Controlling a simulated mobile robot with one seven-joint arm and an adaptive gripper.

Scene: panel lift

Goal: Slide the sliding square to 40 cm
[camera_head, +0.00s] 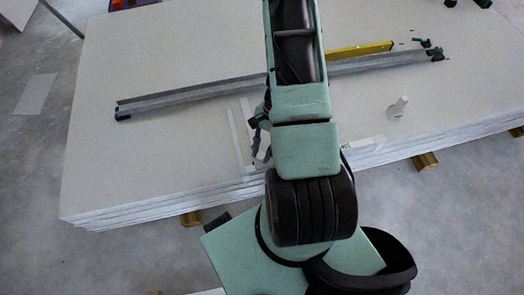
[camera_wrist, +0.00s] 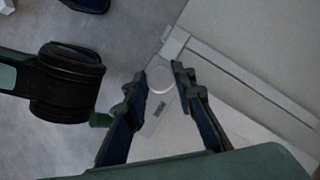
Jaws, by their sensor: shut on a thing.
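The sliding square is pale. In the wrist view its round white knob (camera_wrist: 159,80) stands on a flat body (camera_wrist: 157,112) with a small dark mark, possibly a display. My gripper (camera_wrist: 161,74) has one dark finger on each side of the knob and is shut on it. A long pale strip (camera_wrist: 245,82), seemingly part of the square, runs over the panel toward the right. In the head view pale strips of the square (camera_head: 235,138) lie at the front edge of the panel stack, left of my arm. My arm hides much of the gripper there. No scale figures are readable.
The stack of white panels (camera_head: 150,75) rests on wooden blocks (camera_head: 425,161). A grey metal rail (camera_head: 195,95) lies across it, with a yellow level (camera_head: 360,49) behind. A small white object (camera_head: 398,107) stands at the right. The panel's left part is clear.

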